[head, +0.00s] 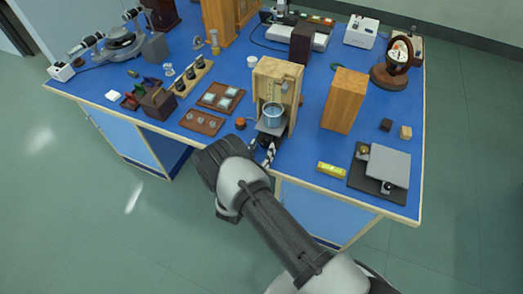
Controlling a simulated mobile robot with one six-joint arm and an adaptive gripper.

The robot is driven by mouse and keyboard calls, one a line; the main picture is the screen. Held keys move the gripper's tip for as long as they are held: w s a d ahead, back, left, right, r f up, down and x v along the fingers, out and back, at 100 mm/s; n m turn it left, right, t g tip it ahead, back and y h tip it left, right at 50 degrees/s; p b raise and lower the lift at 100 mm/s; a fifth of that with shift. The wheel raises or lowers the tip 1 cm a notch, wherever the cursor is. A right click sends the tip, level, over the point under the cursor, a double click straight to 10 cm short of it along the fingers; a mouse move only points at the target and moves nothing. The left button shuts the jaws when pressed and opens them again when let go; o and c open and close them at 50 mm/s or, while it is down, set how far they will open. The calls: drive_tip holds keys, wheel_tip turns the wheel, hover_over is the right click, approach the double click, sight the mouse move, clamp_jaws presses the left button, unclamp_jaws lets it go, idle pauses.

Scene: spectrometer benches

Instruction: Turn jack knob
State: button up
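A wooden stand (279,77) is at the front middle of the blue bench. A beaker of bluish liquid (274,115) sits at its open front on a small grey platform (268,129). Dark parts under the platform look like a jack, but no knob can be made out there. My gripper (262,151) is at the bench's front edge, just below and in front of this platform. Its dark and silver fingers point toward the platform's underside. Whether they are open, or touch anything, is too small to tell. My forearm comes up from the lower right.
A small orange-topped item (240,123) stands left of the platform. A wooden block (344,100), a yellow level (331,170) and a grey plate on a black base (388,167) are to the right. Trays (201,122) lie left. The floor in front is clear.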

drive_tip(key=c, duration=1)
drive_tip(key=m+b, duration=0.1)
drive_tip(key=m, duration=0.1)
drive_tip(key=shift+f+m, duration=0.15)
drive_tip(key=shift+m, duration=0.15)
drive_tip(key=shift+c, duration=0.2)
drive_tip(key=shift+m+b, duration=0.45)
drive_tip(key=shift+m, duration=0.65)
drive_tip(key=o, duration=1.1)
drive_tip(key=shift+c, duration=0.2)
drive_tip(key=v, duration=1.2)
